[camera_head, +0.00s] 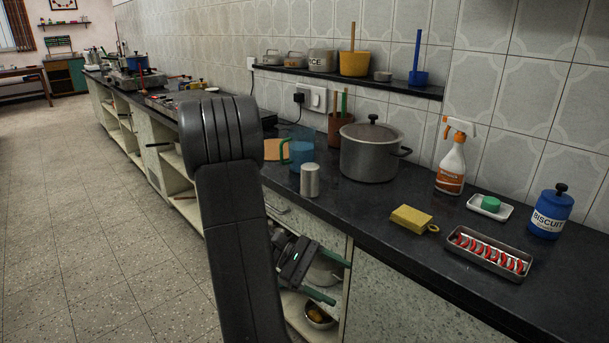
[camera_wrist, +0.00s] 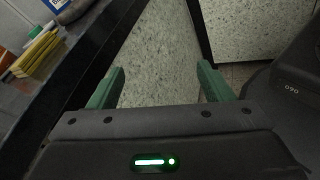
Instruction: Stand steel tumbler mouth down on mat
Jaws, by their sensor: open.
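A small steel tumbler (camera_head: 310,181) stands upright on the dark counter, near its front edge, between a blue jug and a large pot. I cannot tell whether its mouth faces up or down. No mat can be made out for certain. My gripper (camera_head: 326,277) is in front of the open shelves, below the counter top and apart from the tumbler. Its green fingers are spread and empty in the wrist view (camera_wrist: 160,88), which faces the cabinet front. The tumbler does not show there.
A blue jug (camera_head: 301,149) and a lidded pot (camera_head: 369,154) stand close to the tumbler. A yellow block (camera_head: 411,218), a metal tray (camera_head: 490,251) of red pieces, a spray bottle (camera_head: 452,165) and a blue biscuit tin (camera_head: 550,214) are to the right. Counter in front of the pot is clear.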

